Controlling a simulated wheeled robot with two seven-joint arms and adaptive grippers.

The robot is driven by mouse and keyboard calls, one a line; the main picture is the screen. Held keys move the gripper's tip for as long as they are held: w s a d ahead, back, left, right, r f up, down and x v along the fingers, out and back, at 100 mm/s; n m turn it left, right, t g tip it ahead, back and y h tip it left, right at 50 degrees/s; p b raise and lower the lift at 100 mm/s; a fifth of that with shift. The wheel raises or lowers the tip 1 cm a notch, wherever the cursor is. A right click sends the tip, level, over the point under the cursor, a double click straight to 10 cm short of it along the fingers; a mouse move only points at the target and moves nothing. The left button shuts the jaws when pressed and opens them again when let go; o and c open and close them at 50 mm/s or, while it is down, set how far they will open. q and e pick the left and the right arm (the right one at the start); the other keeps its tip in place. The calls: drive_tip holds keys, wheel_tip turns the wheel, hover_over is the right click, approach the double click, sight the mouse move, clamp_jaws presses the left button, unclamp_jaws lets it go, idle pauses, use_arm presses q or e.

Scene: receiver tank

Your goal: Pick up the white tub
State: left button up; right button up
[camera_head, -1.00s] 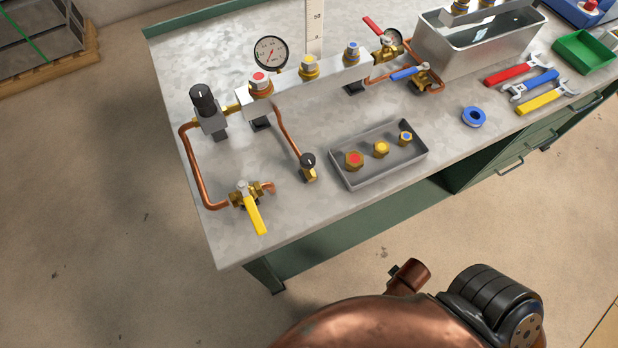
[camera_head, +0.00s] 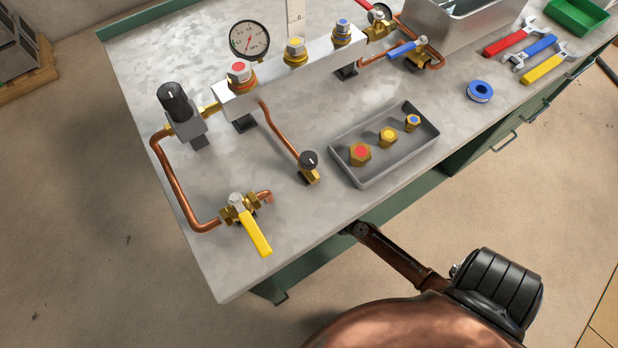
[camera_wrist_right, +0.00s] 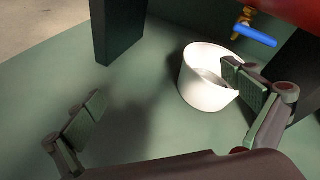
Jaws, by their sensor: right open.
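The white tub (camera_wrist_right: 207,78) shows only in the right wrist view, right of centre, standing open-topped on a green surface. My right gripper (camera_wrist_right: 165,92) is open, its fingers wide apart. The left finger in that view is well clear of the tub. The right finger overlaps the tub's right side and hides part of its rim; I cannot tell whether it touches. In the head view the tub is not seen, and my right arm reaches to the bench's front edge, with its gripper hidden there. My left gripper is not in view.
In the wrist view a brass valve with a blue lever (camera_wrist_right: 256,34) hangs near the tub, beside a red rounded body (camera_wrist_right: 290,18). A dark post (camera_wrist_right: 118,40) stands to the left. The bench top (camera_head: 300,225) above carries pipework and a grey tray (camera_head: 362,180).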

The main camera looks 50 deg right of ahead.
drive_tip(key=w+d+m+h, duration=0.1)
drive_tip(key=d+m, duration=0.1)
drive_tip(key=m, duration=0.1)
drive_tip(key=w+d+f+m+h, duration=0.1)
drive_tip(key=d+m+h, duration=0.1)
drive_tip(key=d+m, duration=0.1)
drive_tip(key=w+d+m+h, duration=0.1)
drive_tip(key=d+m, duration=0.1)
drive_tip(key=shift+w+d+f+m, duration=0.2)
drive_tip(key=shift+w+f+m, duration=0.1)
drive_tip(key=shift+w+m, duration=0.1)
drive_tip(key=shift+w+d+f+m+h+b, duration=0.2)
drive_tip(key=shift+w+d+f+h, duration=0.1)
drive_tip(key=shift+w, duration=0.25)
drive_tip(key=shift+w+d+f+m+h+b, duration=0.15)
drive_tip(key=shift+w+d+h+b, duration=0.1)
drive_tip(key=shift+w, duration=0.3)
drive_tip(key=shift+y, duration=0.25)
drive_tip(key=b+x, duration=0.1)
drive_tip(key=x, duration=0.3)
drive_tip(key=shift+w+a+f+b, duration=0.1)
drive_tip(key=shift+w+a+b, duration=0.1)
drive_tip(key=shift+b, duration=0.1)
drive_tip(key=shift+w+d, duration=0.15)
drive_tip(key=shift+w, duration=0.3)
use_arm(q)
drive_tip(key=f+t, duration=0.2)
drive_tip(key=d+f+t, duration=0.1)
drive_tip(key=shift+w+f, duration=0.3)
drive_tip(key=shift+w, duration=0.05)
